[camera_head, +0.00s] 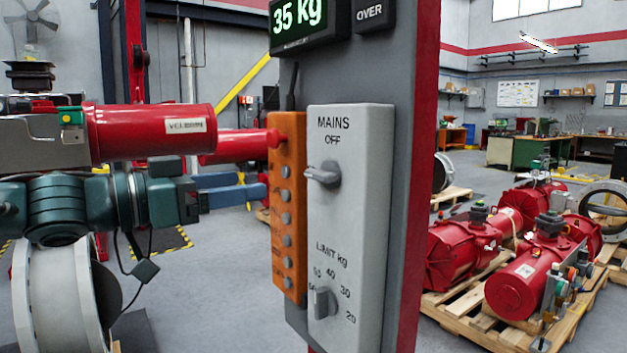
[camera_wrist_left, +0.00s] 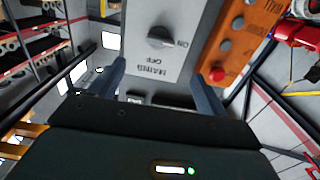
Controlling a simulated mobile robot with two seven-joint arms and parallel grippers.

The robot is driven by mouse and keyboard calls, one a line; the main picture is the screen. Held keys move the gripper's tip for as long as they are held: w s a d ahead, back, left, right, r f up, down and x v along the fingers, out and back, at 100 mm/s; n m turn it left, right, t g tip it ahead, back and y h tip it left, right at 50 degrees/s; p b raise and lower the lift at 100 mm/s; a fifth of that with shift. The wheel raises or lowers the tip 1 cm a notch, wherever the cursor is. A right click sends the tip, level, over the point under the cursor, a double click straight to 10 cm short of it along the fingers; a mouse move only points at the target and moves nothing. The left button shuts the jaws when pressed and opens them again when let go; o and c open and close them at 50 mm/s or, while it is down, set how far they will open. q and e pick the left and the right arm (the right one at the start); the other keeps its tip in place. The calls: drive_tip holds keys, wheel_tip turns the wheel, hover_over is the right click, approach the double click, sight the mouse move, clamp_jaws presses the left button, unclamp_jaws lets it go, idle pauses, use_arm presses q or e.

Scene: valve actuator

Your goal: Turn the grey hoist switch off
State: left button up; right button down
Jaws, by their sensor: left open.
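The grey mains switch (camera_head: 325,177) is a lever knob on the upper part of a light grey box (camera_head: 352,240). Its handle points left in the head view, away from OFF above it. The wrist view shows the same knob (camera_wrist_left: 161,37) upside down, with its handle towards the ON label. My left gripper (camera_head: 266,186) is open and empty, left of the box with its blue fingers pointing towards it. In the left wrist view the fingers (camera_wrist_left: 157,64) are spread, with the box face beyond them and the knob roughly ahead. My right gripper is not in view.
An orange pendant (camera_head: 287,210) with several buttons and a red button hangs beside the box. A limit knob (camera_head: 321,303) sits lower on the box. A display (camera_head: 305,22) reads 35 kg above. A red actuator (camera_head: 150,132) is behind my left arm. Red actuators on pallets stand right.

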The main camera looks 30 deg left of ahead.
use_arm(q)
drive_tip(key=b, duration=0.2)
approach(314, 176)
drive_tip(key=x, duration=0.3)
drive_tip(key=p+x, duration=0.2)
drive_tip(key=x, duration=0.1)
drive_tip(key=shift+w+d+r, duration=0.1)
drive_tip(key=shift+w+r, duration=0.15)
drive_tip(key=shift+r, duration=0.1)
drive_tip(key=shift+w+d+p, duration=0.2)
drive_tip(key=shift+w+p, duration=0.2)
drive_tip(key=shift+p, duration=0.75)
drive_tip(key=shift+w+d+f+p, duration=0.2)
drive_tip(key=shift+w+p, duration=0.25)
drive_tip(key=shift+p, duration=0.3)
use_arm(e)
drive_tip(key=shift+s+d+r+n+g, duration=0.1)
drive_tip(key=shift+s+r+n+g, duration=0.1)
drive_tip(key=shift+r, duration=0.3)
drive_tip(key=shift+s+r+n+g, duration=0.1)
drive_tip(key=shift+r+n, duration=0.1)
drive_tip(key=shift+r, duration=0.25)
use_arm(q)
drive_tip(key=shift+f, duration=0.1)
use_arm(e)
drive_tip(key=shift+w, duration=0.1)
use_arm(q)
drive_tip(key=c, duration=1)
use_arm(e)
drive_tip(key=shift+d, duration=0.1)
